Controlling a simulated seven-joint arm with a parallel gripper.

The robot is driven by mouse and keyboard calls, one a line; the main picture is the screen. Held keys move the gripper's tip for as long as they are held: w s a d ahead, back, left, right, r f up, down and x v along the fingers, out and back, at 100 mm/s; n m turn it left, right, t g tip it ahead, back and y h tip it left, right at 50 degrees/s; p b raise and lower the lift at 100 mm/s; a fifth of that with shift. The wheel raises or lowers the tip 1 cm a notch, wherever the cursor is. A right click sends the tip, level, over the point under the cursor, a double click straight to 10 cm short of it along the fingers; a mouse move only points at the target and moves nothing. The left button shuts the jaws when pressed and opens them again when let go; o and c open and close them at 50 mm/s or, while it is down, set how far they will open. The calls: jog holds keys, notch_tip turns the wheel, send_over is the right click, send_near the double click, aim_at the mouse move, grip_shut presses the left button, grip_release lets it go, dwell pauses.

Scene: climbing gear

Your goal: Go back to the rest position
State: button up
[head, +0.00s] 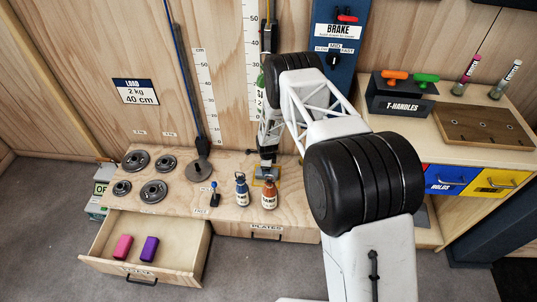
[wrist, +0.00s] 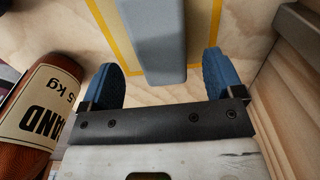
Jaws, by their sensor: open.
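My gripper (wrist: 160,80) is open, its two blue fingertips spread apart in the wrist view. A grey upright block (wrist: 155,40) rises between and beyond the fingers, with a gap on both sides. It stands within a yellow-outlined square (wrist: 122,45) on the wooden bench. In the head view my arm reaches down at the back of the bench, and my gripper (head: 267,158) is low over the yellow square (head: 266,174), partly hidden. A brown sand bottle (wrist: 40,115) is close to the left finger; it also shows in the head view (head: 270,194).
A blue bottle (head: 242,189) stands left of the sand bottle. Several dark weight plates (head: 153,191) lie on the bench's left. An open drawer (head: 178,252) holds a pink block (head: 123,247) and a purple block (head: 150,249). The brake panel (head: 336,40) is on the wall.

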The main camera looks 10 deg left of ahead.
jog(key=s+d+r+n+g, duration=0.1)
jog(key=s+d+r+n, duration=0.1)
jog(key=s+d+r, duration=0.45)
jog(key=s+d+r+n, duration=0.1)
jog(key=s+d+r, duration=0.2)
jog(key=r, duration=0.7)
jog(key=s+d+r+n+g, duration=0.1)
jog(key=s+d+r+n, duration=0.1)
jog(key=s+d+r, duration=0.45)
jog(key=s+d+r+n+t, duration=0.1)
jog(key=s+d+r+n, duration=0.15)
jog(key=r, duration=0.85)
jog(key=s+d+r+n+t, duration=0.1)
jog(key=s+d+r, duration=0.15)
jog(key=r, duration=0.95)
jog(key=s+d+r+n, duration=0.15)
jog(key=s+r, duration=0.25)
jog(key=r, duration=0.7)
jog(key=s+d+r+n+t, duration=0.1)
jog(key=s+d+r+n, duration=0.1)
jog(key=s+r, duration=0.4)
jog(key=s+d+r+n, duration=0.2)
jog(key=s+r, duration=0.4)
jog(key=s, duration=0.7)
jog(key=s+d+r+n+t, duration=0.1)
jog(key=s+d+r+n, duration=0.1)
jog(key=s+r, duration=0.4)
jog(key=shift+s+r+n+t, duration=0.25)
jog(key=shift+s+n, duration=0.65)
jog(key=shift+s, duration=1.1)
